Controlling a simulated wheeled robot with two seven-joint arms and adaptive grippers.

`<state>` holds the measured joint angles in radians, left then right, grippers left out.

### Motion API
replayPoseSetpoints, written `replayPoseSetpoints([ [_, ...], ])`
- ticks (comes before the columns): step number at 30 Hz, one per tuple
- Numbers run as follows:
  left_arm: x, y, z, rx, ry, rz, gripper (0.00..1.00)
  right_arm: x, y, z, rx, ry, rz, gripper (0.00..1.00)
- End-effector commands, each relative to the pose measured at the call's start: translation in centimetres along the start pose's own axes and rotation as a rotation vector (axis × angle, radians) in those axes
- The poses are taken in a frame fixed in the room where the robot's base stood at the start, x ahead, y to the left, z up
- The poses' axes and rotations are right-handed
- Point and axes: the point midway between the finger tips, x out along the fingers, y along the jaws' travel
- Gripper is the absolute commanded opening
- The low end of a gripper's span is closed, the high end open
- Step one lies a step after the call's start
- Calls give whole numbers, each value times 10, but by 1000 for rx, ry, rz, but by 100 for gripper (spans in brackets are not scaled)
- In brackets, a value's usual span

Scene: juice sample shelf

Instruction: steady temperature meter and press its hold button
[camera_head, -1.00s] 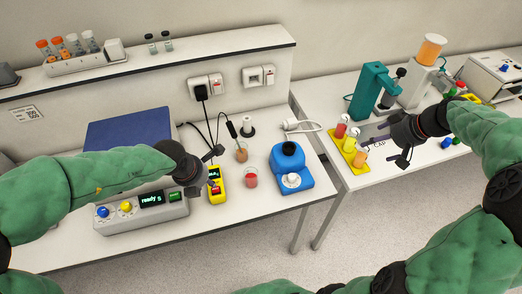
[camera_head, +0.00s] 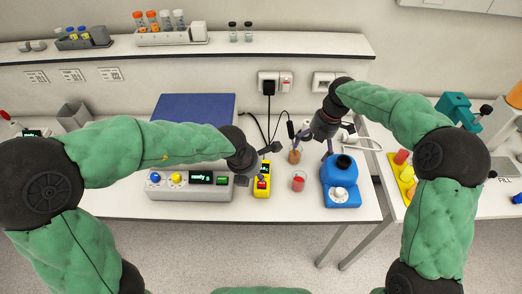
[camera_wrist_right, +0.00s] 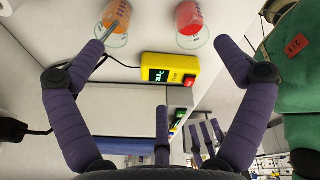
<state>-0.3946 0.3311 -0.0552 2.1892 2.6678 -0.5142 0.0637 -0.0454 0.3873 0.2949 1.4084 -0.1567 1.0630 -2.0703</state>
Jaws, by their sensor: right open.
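The yellow temperature meter (camera_head: 262,183), with a dark lit screen and a red button, stands on the bench; the right wrist view also shows it (camera_wrist_right: 178,70). My left gripper (camera_head: 260,165) is open beside the meter's upper left, its fingers spread; I cannot tell whether they touch it. My right gripper (camera_head: 325,145) is open and empty, above the bench to the right of the meter. In the right wrist view its fingers (camera_wrist_right: 160,65) are spread wide, with the meter between and beyond them. The red button (camera_wrist_right: 189,81) is uncovered there.
A beaker of orange liquid (camera_head: 294,156) with a rod in it and a beaker of red liquid (camera_head: 298,183) stand right of the meter. A blue device (camera_head: 340,182) is further right. A grey box reading "ready" (camera_head: 189,187) is on the left. Cables run behind.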

Motion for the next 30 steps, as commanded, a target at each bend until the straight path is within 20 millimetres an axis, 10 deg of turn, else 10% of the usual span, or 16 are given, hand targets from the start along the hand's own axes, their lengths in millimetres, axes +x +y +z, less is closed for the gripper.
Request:
replayPoseSetpoints([
  [13,0,0,0,0,0,0,39,58,87,-121,-805,-94,-172,100],
  [30,0,0,0,0,0,0,39,117,87,-125,-897,-103,-197,100],
])
